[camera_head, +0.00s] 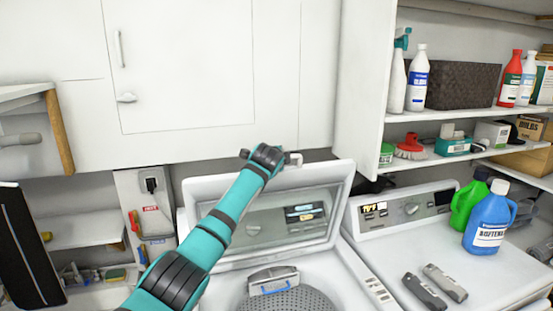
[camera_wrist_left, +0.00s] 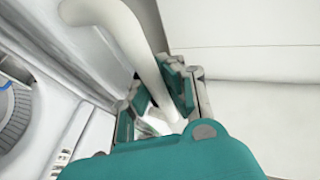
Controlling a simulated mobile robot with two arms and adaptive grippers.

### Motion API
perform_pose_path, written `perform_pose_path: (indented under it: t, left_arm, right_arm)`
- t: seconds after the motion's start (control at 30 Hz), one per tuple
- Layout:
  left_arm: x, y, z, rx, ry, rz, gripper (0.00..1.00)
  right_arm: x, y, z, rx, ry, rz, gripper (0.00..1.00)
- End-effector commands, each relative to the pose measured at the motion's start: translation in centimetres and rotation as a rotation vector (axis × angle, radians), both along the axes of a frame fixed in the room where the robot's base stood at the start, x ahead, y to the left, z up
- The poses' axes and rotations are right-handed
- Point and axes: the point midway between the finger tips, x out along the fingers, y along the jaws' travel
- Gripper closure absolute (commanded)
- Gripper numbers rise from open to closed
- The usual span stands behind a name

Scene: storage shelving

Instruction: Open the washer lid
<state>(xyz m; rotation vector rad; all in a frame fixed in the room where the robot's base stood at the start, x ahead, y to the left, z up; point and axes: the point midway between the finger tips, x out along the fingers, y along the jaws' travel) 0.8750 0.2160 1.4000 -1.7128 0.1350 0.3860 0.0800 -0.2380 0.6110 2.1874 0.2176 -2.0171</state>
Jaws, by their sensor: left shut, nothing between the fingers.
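The washer (camera_head: 345,278) stands at the bottom centre of the head view. Its lid (camera_head: 332,174) is raised and leans back, and the drum (camera_head: 305,298) shows below it. My left arm crosses in front of the lid, and its wrist is at the lid's top edge. My left gripper (camera_wrist_left: 157,88) shows in the left wrist view, shut and empty. A white curved bar (camera_wrist_left: 148,40) passes close by its fingers; I cannot tell whether they touch. In the head view the fingers are mostly hidden by the wrist. My right gripper is not in view.
A second machine (camera_head: 360,235) at right carries a blue bottle (camera_head: 487,222), a green bottle (camera_head: 463,205) and two small grey objects. White cabinets (camera_head: 195,65) hang above the lid. Shelves (camera_head: 450,112) with bottles and boxes are at the upper right.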

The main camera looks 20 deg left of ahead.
Motion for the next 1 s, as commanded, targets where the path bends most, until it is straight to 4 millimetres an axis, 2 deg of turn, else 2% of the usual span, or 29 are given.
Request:
perform_pose_path:
  t: [0.03,0.17,0.67,0.87,1.0]
  left_arm:
    - [0.0,-0.1,0.4,-0.001,-0.007,-0.002,0.93]
    - [0.0,-0.1,0.3,-0.001,-0.006,-0.002,0.76]
    - [-0.4,-0.1,0.3,0.000,-0.004,-0.001,0.76]
    - [-2.2,-0.3,0.9,0.000,-0.005,-0.002,0.76]
    - [-4.2,-0.6,1.7,0.000,-0.006,-0.002,0.76]
  right_arm:
    - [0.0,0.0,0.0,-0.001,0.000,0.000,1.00]
    - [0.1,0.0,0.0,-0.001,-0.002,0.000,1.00]
    - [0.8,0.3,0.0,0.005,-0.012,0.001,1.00]
    - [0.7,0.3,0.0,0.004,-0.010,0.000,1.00]
    - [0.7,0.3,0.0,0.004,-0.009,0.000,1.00]
